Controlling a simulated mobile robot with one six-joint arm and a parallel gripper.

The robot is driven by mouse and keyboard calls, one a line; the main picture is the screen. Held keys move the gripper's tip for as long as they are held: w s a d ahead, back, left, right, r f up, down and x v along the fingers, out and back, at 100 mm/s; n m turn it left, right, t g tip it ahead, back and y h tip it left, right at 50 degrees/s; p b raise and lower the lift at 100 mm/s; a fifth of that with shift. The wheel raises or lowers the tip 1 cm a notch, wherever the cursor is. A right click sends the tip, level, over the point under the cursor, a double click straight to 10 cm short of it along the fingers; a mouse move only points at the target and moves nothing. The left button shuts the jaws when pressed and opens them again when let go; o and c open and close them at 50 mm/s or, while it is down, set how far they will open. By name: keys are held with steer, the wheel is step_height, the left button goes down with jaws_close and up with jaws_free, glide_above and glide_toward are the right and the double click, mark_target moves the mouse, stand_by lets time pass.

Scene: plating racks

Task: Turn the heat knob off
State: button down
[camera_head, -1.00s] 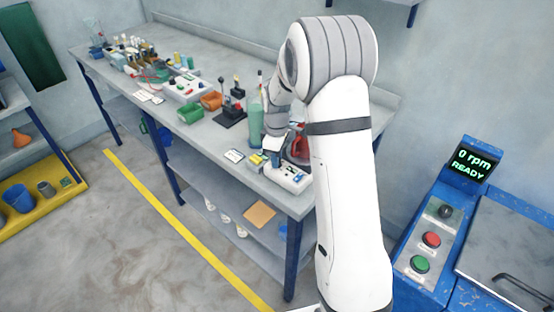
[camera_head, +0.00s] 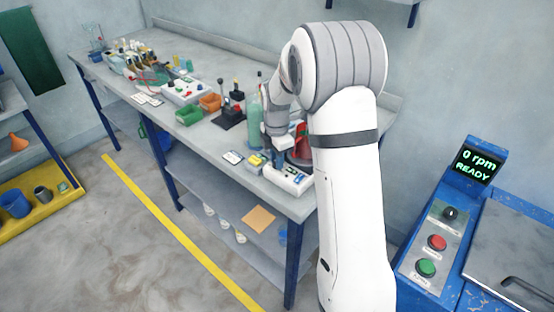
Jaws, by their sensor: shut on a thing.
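A white hotplate-like unit (camera_head: 290,180) with small controls on its front stands at the near right end of the workbench. My gripper (camera_head: 278,160) points down over the left part of this unit, beside a red conical flask (camera_head: 302,153). The fingers are small and dark here and are shut on what appears to be the heat knob at the unit's front. The knob itself is hidden between the fingers, so its setting cannot be read.
A green bottle (camera_head: 254,116) stands just behind my gripper. A yellow item (camera_head: 255,161) and a small card (camera_head: 232,157) lie to the left. Orange (camera_head: 210,102) and green (camera_head: 189,115) bins sit further left. A blue machine (camera_head: 452,215) stands at right.

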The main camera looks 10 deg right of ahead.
steer(key=shift+w+r+n, duration=0.15)
steer(key=shift+n, duration=0.35)
steer(key=c, duration=1.5)
jaws_free()
steer(key=shift+c, duration=0.2)
steer(key=shift+r+b, duration=0.45)
steer(key=shift+r, duration=3.4)
